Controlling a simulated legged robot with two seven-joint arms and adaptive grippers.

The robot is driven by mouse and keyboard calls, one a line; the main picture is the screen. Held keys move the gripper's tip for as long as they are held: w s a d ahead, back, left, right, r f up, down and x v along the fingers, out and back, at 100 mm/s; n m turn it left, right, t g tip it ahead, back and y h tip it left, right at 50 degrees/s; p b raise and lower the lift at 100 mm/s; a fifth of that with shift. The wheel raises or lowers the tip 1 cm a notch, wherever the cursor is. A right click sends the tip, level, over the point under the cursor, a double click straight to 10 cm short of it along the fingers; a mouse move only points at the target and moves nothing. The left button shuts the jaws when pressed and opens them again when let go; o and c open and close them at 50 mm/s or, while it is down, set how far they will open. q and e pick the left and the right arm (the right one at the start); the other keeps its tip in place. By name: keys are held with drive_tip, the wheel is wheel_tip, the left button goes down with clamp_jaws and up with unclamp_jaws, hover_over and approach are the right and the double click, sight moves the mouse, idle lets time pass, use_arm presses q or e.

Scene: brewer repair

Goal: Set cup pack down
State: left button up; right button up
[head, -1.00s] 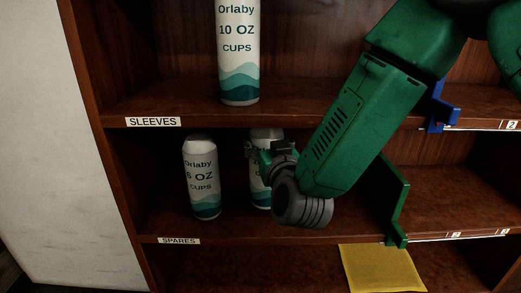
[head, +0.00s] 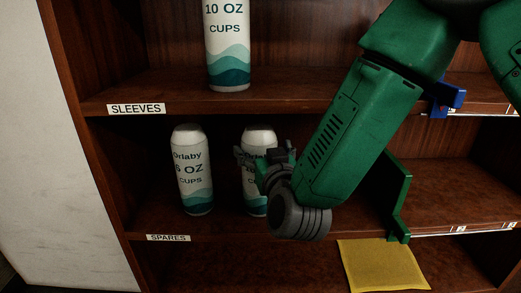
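A white and teal cup pack (head: 258,138) stands upright on the middle shelf, with my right gripper (head: 266,161) in front of it. The gripper partly hides the pack and its print. The gripper's fingers look spread, one past the pack's left edge and one near its right side. Whether they touch the pack I cannot tell. A second cup pack (head: 192,180), marked Orlaby and OZ CUPS, stands upright to the left, with a gap between them. My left gripper is not in view.
A SPARES label (head: 168,238) marks the shelf edge. A green divider (head: 398,200) stands right of my arm. A yellow packet (head: 384,266) lies below; a blue bracket (head: 443,97) is upper right.

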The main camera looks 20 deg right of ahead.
drive_tip(key=shift+r, duration=0.3)
drive_tip(key=s, duration=1.2)
drive_tip(key=shift+a+p, duration=0.3)
drive_tip(key=shift+a, duration=0.15)
drive_tip(key=s+d+f+g, duration=0.1)
drive_tip(key=s+f+g, duration=0.15)
drive_tip(key=f, duration=0.55)
drive_tip(key=s+d+f+n+g+y, duration=0.1)
drive_tip(key=s+d+f+g, duration=0.15)
drive_tip(key=f, duration=0.55)
drive_tip(key=s+d+f+g, duration=0.15)
drive_tip(key=f+g, duration=0.25)
drive_tip(key=f, duration=0.4)
drive_tip(key=s+d+f+g, duration=0.3)
drive_tip(key=s+f, duration=0.3)
drive_tip(key=s, duration=0.3)
drive_tip(key=s+d+f+g, duration=0.4)
drive_tip(key=s+f, duration=0.3)
drive_tip(key=s, duration=0.2)
drive_tip(key=shift+f+g, duration=0.15)
drive_tip(key=shift+g, duration=0.55)
drive_tip(key=shift+s, duration=0.1)
